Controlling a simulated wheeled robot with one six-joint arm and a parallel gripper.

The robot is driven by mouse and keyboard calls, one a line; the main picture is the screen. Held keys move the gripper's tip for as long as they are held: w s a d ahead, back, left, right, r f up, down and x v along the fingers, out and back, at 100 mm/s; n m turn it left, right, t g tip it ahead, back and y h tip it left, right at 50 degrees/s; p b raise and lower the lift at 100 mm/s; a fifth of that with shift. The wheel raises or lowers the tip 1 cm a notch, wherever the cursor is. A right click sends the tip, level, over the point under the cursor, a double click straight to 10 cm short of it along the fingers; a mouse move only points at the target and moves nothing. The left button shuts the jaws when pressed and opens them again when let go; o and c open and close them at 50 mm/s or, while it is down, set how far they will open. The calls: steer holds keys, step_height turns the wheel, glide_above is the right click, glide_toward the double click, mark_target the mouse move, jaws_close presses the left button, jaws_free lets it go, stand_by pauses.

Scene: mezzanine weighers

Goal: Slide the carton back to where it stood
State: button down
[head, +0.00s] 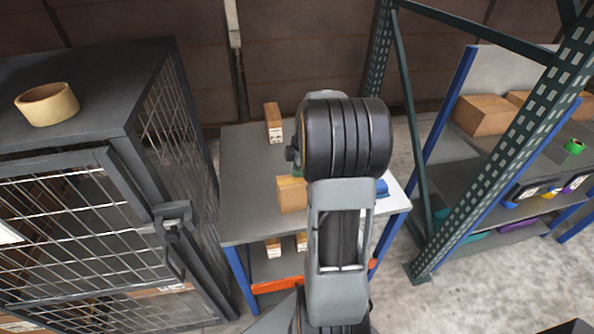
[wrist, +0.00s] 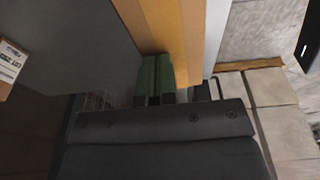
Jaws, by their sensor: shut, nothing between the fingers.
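A tan carton (head: 291,194) stands on the grey tabletop (head: 245,207), just left of my arm, which hides part of it. In the wrist view the same carton (wrist: 178,35) fills the top middle. My gripper (wrist: 154,62) shows there with green fingers close together and empty. The fingertips are right beside the carton's face; I cannot tell if they touch it. In the head view my arm hides most of the gripper; a bit of green shows behind the carton.
A second carton (head: 273,122) with a label stands at the table's back. More cartons (head: 274,248) sit on the shelf below. A grey wire cage (head: 182,130) is close on the left, a rack upright (head: 510,140) on the right. The left tabletop is clear.

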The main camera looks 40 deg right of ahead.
steer(key=shift+s+f, duration=0.3)
steer(key=shift+f, duration=0.25)
steer(key=shift+d+r+p, duration=0.25)
steer(key=shift+r+p, duration=0.25)
steer(key=shift+r, duration=0.2)
steer(key=shift+d, duration=0.1)
steer(key=s+d+b, duration=0.2)
steer(key=s+d, duration=0.2)
steer(key=d, duration=0.6)
steer(key=shift+s+d+r, duration=0.2)
steer(key=shift+s+r, duration=0.05)
steer(key=shift+s, duration=0.15)
